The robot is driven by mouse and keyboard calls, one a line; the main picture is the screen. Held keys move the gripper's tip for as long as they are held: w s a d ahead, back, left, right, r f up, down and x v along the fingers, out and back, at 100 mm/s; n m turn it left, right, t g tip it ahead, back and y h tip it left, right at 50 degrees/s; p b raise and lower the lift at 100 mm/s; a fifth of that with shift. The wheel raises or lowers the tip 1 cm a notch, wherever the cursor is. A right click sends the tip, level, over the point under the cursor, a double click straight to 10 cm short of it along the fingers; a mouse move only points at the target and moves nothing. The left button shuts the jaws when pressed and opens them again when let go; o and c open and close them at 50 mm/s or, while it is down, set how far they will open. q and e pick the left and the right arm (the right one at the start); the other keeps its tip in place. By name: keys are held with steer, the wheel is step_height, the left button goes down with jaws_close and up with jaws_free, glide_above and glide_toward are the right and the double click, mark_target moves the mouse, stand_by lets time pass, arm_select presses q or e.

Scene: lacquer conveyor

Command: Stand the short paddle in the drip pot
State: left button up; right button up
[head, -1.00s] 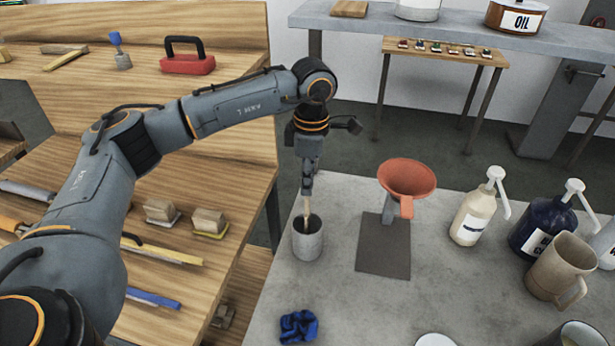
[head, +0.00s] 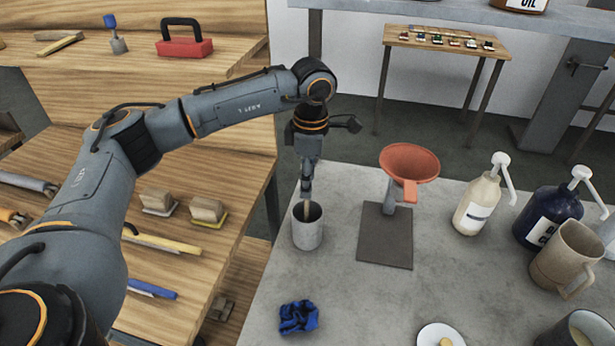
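The drip pot (head: 307,234) is a grey cylinder standing upright near the left edge of the grey table. My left gripper (head: 306,193) points down just above its rim, with little gap between them. It appears shut on the short paddle (head: 306,209), a thin light-wood piece that hangs roughly upright with its lower part inside the pot. The pot wall hides the paddle's lower end, so I cannot tell whether it touches the bottom. My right gripper is not in view.
An orange funnel (head: 409,162) on a stand with a dark base (head: 386,240) is right of the pot. A crumpled blue cloth (head: 298,317) lies in front. Pump bottles (head: 477,206) and a beige mug (head: 566,259) stand at the right. The table's middle front is mostly clear.

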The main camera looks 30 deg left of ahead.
arm_select(q)
steer(key=r, duration=1.2)
steer(key=shift+w+d, duration=0.1)
steer(key=shift+d, duration=0.1)
